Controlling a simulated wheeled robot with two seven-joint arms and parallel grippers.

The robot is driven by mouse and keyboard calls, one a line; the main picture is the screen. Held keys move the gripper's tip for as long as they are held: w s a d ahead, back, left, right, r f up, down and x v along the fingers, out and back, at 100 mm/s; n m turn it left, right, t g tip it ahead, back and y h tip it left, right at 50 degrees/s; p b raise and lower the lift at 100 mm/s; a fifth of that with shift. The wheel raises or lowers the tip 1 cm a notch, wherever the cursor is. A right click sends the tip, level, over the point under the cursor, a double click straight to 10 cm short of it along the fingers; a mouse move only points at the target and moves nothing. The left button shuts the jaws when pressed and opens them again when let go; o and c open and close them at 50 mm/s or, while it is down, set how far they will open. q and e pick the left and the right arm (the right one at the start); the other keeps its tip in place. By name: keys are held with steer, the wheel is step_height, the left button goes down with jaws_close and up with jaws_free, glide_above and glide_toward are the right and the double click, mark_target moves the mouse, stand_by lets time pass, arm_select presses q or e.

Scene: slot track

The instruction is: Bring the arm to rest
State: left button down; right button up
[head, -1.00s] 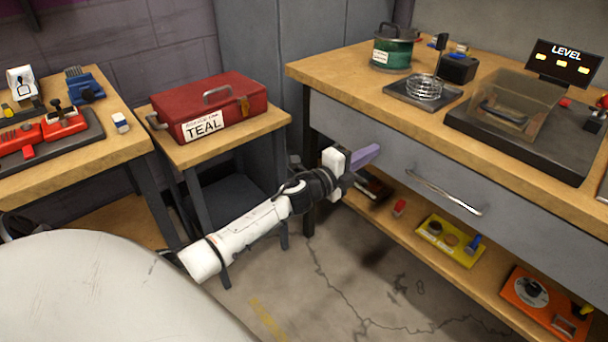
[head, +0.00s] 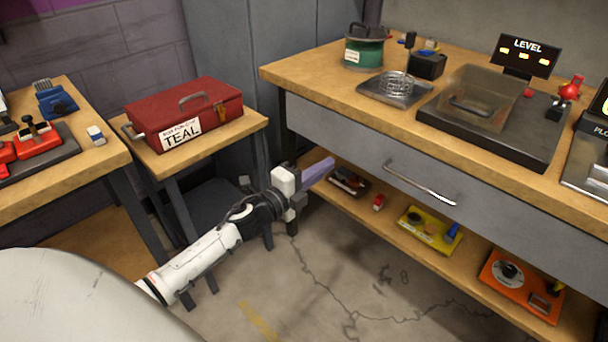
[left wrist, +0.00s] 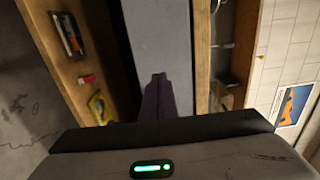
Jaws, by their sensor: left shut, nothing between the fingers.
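My left arm comes in from the lower left in the head view. Its left gripper (head: 318,172) has purple fingers that are closed together with nothing between them. The gripper hangs in front of the workbench's left end, between the drawer front and the lower shelf in the picture. The closed fingers also show in the left wrist view (left wrist: 158,95), pointing toward the grey drawer front. My right gripper is in neither view.
The workbench (head: 300,75) has a grey drawer (head: 350,150) and a lower shelf (head: 390,222) with several small items. A side table (head: 205,150) holds a red toolbox (head: 185,113) labelled TEAL. Another table (head: 95,165) stands at left. The concrete floor (head: 350,275) is clear.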

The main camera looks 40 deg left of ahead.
arm_select(q)
steer(key=s+d+f+n+g+p, duration=0.3)
steer(key=s+d+f+n, duration=0.1)
steer(key=s, duration=0.6)
steer(key=s+d+f+n+g+p, duration=0.3)
steer(key=s+d+n, duration=0.4)
steer(key=s, duration=0.3)
steer(key=s+d+f+n+g+p, duration=0.3)
steer(key=s+d+f+n, duration=0.2)
steer(key=s, duration=0.6)
steer(key=shift+d+n, duration=0.7)
steer(key=shift+d, duration=0.2)
steer(key=shift+s, duration=0.1)
